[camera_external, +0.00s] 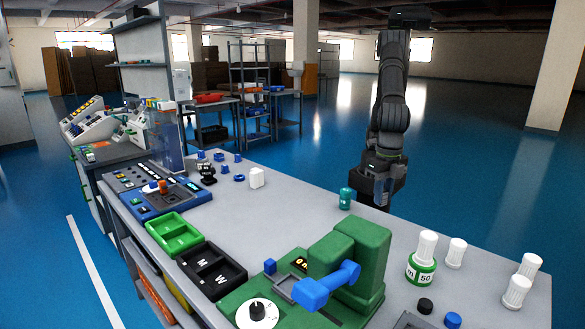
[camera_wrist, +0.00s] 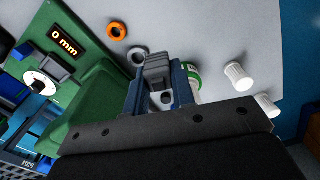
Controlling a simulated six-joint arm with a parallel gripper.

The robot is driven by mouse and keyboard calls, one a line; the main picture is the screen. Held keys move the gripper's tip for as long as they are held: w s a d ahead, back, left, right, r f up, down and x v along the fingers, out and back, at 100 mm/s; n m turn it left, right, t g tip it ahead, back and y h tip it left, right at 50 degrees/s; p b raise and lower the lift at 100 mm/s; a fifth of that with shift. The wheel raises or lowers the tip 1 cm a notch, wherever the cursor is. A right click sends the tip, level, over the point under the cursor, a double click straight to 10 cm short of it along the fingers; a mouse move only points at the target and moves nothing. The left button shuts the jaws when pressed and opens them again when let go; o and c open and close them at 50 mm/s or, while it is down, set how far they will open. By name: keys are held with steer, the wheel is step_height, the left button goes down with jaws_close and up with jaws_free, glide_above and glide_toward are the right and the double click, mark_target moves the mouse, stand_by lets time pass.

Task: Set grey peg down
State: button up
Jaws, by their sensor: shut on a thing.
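In the wrist view, my gripper (camera_wrist: 160,97) has its blue fingers closed around a grey stepped piece, which I take to be the grey peg (camera_wrist: 157,65). The fingers and palm hide part of it. In the external view, my gripper (camera_external: 381,194) hangs pointing down by the far edge of the grey table (camera_external: 300,208), to the right of a small teal piece (camera_external: 346,198). The peg cannot be made out there. I cannot tell whether it touches the table.
A green machine (camera_external: 350,255) with a blue arm stands at the front. A green jar (camera_external: 421,269) and several white cylinders (camera_external: 456,253) stand to its right. Green (camera_external: 174,236) and black (camera_external: 211,270) trays lie left. An orange ring (camera_wrist: 116,31) and grey ring (camera_wrist: 138,55) lie near my fingers.

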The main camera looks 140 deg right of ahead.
steer(key=s+d, duration=0.5)
steer(key=d, duration=0.2)
glide_above(394, 252)
steer(key=shift+m, duration=0.3)
step_height(394, 252, down, 13)
steer(key=shift+r, duration=0.1)
steer(key=shift+f, duration=2.05)
steer(key=shift+f, duration=0.2)
steer(key=o, duration=1)
steer(key=shift+r, duration=0.1)
